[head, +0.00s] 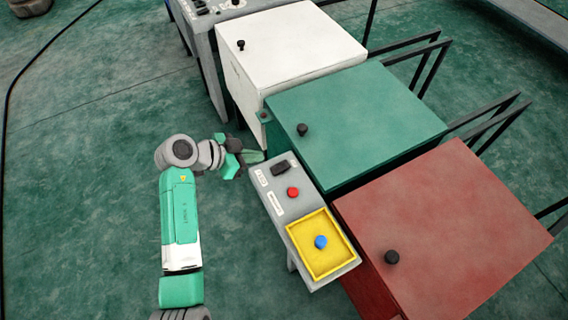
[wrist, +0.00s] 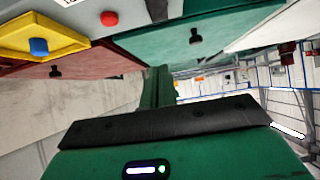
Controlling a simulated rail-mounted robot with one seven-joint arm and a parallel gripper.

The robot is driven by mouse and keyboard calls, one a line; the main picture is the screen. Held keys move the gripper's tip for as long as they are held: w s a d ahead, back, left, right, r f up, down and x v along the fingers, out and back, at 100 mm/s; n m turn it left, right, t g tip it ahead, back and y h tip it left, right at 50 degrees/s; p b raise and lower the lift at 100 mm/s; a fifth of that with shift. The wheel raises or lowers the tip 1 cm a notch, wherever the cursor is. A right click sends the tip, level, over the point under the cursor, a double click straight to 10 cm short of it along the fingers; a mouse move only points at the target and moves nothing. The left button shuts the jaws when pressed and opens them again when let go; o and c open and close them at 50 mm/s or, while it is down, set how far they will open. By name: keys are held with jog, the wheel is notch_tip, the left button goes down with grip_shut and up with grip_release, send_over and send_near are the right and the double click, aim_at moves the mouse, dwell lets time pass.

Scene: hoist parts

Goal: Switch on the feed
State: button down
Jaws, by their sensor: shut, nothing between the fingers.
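A grey control panel (head: 265,200) stands in front of the boxes. It carries a black switch block (head: 280,168) at its far end, a red button (head: 293,192) and a blue button (head: 321,242) inside a yellow tray-like surround (head: 292,238). Its white labels are too small to read, so I cannot tell which control is the feed. My gripper (head: 258,156) is shut and empty, just left of the panel's far end near the black switch. In the wrist view, my gripper (wrist: 158,88) points toward the green box, with the red button (wrist: 109,18) and blue button (wrist: 39,46) at upper left.
White (head: 295,40), green (head: 360,120) and red (head: 450,230) boxes with black knobs stand in a row right of the panel. Black rails (head: 430,60) stick out behind them. A grey unit (head: 205,35) stands at the top. The green floor left of my arm is clear.

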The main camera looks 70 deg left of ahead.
jog(key=b, duration=0.4)
send_over(284, 168)
jog(key=f, duration=0.6)
jog(key=shift+s+f, duration=0.15)
jog(key=shift+s, duration=0.15)
notch_tip(284, 168, down, 3)
jog(key=shift+w+r+b, duration=0.15)
jog(key=shift+r+b, duration=0.05)
jog(key=shift+b, duration=0.1)
jog(key=shift+f, duration=0.45)
jog(key=shift+w, duration=0.1)
